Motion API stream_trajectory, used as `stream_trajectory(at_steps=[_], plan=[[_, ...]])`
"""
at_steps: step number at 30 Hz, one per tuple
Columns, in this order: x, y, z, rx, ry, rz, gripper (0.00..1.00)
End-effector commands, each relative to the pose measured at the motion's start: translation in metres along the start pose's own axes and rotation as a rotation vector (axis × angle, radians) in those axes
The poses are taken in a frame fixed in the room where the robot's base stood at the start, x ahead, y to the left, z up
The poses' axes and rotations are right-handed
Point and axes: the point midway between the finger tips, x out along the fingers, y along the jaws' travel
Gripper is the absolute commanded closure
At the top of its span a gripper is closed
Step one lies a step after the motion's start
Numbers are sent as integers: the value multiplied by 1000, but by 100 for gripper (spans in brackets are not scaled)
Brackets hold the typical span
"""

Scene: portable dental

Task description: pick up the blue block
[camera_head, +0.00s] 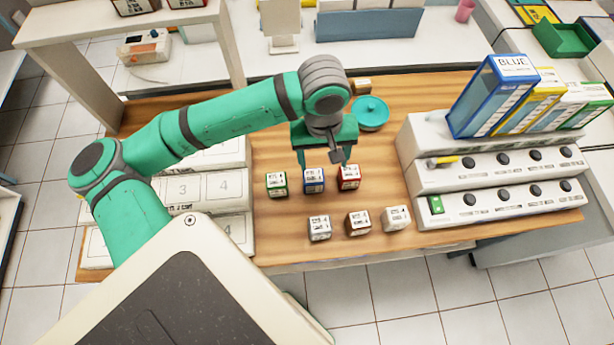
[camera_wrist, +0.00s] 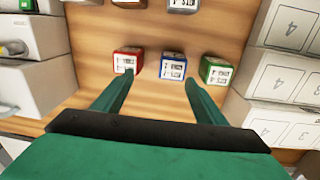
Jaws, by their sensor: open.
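The blue block (camera_head: 313,180) stands on the wooden table in the middle of a row, between the green block (camera_head: 276,184) on its left and the red block (camera_head: 348,177) on its right. In the wrist view the blue block (camera_wrist: 173,66) lies ahead of my gripper, between the red block (camera_wrist: 128,61) and the green block (camera_wrist: 216,71). My gripper (camera_head: 323,160) is open and empty, close behind the row. In the wrist view its fingers (camera_wrist: 157,82) are spread wide, pointing toward the blocks. I cannot tell whether a finger touches the red block.
Several pale and brown blocks (camera_head: 358,222) stand in a front row near the table edge. A white drawer unit (camera_head: 215,187) is at left, a white stepped rack (camera_head: 480,172) with coloured binders (camera_head: 500,95) at right. A teal round dish (camera_head: 370,113) sits behind my gripper.

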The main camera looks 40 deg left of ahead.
Motion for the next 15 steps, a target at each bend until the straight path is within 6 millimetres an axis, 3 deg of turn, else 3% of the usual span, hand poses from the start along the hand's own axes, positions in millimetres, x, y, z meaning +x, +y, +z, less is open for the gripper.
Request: stream_trajectory(at_steps=[5,15], plan=[[-1,-7,2,-17,-18,-50,34],[43,-10,4,-18,-20,-55,34]])
